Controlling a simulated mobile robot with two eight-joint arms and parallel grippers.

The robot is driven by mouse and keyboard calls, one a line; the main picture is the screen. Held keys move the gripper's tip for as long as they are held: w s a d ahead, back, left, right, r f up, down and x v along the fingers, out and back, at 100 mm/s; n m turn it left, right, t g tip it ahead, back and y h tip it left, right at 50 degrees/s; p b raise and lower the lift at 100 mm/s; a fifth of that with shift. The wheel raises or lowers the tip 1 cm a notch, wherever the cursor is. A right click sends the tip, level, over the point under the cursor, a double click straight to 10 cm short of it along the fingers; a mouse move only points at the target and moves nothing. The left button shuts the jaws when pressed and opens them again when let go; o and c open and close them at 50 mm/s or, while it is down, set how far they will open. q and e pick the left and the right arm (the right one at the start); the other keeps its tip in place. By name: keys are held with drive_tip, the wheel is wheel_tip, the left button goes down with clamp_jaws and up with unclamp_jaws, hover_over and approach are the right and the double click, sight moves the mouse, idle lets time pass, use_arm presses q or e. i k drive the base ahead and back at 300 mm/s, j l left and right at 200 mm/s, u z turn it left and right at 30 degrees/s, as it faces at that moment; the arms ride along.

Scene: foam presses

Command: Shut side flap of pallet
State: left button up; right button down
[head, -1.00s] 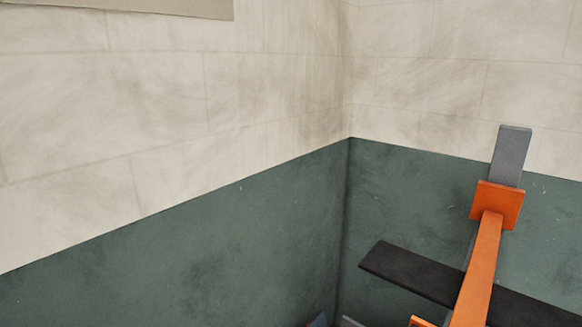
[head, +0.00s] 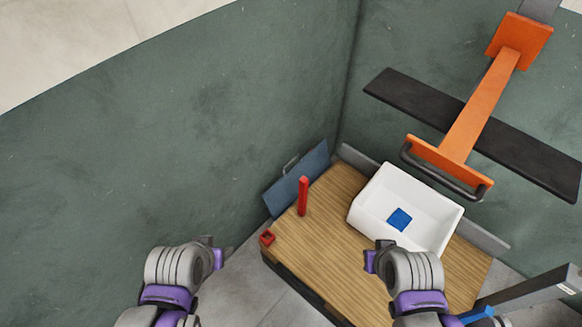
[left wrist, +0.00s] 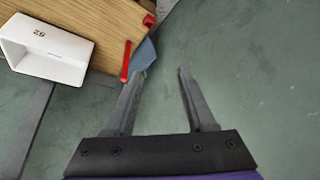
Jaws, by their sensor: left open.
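The pallet is a wooden-topped platform (head: 330,255) standing in a corner. The flap partly shows in the left wrist view (left wrist: 146,55), beyond the fingertips and partly hidden. A grey flap or rail (head: 358,163) runs along the back edge, partly behind a white bin. My left gripper (head: 220,251) is open and empty, left of the pallet, apart from the blue flap. My right gripper (head: 373,258) appears over the pallet's front part; its jaw opening is unclear.
A white bin (head: 372,205) with a blue square sits on the pallet. A red post (head: 303,196) and red bracket (head: 267,238) are near its left edge. An orange press arm (head: 480,110) with a black bar (head: 400,92) hangs behind. Green walls (head: 170,150) enclose the left and back.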

sight(281, 195)
drive_tip(key=i+j, duration=0.1)
drive_tip(key=i+j+z, duration=0.1)
drive_tip(key=j+z, duration=0.25)
drive_tip(key=i+j+z, duration=0.1)
drive_tip(key=j+z, duration=0.2)
drive_tip(key=z, duration=0.9)
